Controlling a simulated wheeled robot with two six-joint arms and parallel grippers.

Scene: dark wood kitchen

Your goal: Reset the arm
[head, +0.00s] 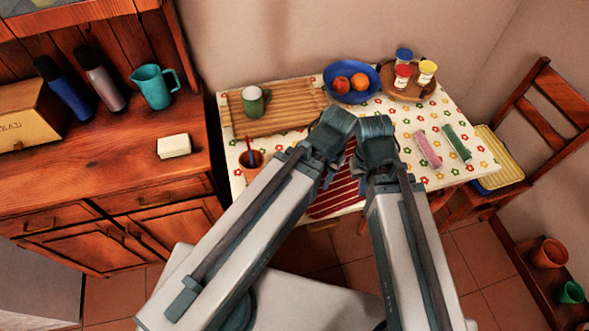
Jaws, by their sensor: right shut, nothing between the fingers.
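Both my arms reach up from the bottom of the head view and bend at joints over the table (240,189). My right gripper (357,172) is near the bend of the right arm, above the red striped cloth (331,203). It is shut and empty. My left gripper is mostly hidden by the left arm's links, and its fingers cannot be made out. No object is seen held by either arm.
On the table are a wooden board (290,111) with a green and white mug (254,102), a blue bowl (366,92) with fruit, and a round tray with jars (425,93). A sideboard (60,180) stands left, a chair (556,99) right.

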